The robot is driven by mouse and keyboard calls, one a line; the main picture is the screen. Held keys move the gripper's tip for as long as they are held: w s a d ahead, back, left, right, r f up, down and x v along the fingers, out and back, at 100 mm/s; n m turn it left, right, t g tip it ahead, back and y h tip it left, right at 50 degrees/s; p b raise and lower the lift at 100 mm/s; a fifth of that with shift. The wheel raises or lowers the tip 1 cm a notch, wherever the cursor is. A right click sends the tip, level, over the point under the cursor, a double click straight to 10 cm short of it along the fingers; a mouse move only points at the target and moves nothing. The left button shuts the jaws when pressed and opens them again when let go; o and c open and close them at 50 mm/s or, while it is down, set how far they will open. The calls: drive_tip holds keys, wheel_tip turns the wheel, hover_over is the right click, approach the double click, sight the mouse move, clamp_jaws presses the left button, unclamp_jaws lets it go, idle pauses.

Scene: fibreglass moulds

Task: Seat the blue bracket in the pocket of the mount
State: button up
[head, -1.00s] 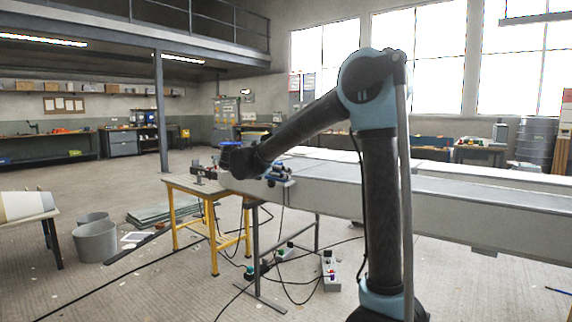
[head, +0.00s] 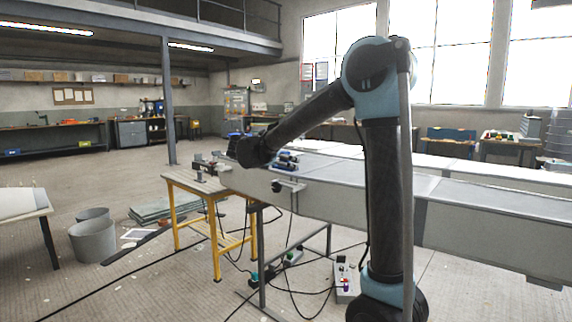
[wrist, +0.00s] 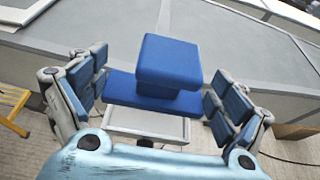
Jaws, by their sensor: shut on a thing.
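The blue bracket (wrist: 168,62), a square block on a wider flat plate, sits between the two fingers of my gripper (wrist: 157,78) in the wrist view. My gripper is shut on it, with the blue pads at the left and right ends of the plate. A pale grey rimmed piece (wrist: 150,124) shows just below the bracket. It may be the mount, but the bracket covers part of it and I cannot tell whether they touch. In the head view a small blue and dark cluster (head: 287,160) shows right of my wrist, too small to make out.
A long grey mould (head: 335,187) runs off to the right. A yellow-legged table (head: 215,187) stands to its left. A control box (head: 345,280) and loose cables lie on the floor below.

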drive_tip(key=shift+w+d, duration=0.1)
drive_tip(key=shift+d, duration=0.1)
drive_tip(key=shift+f, duration=0.15)
drive_tip(key=shift+f, duration=3.05)
drive_tip(key=shift+s+f, duration=0.15)
drive_tip(key=shift+s, duration=0.1)
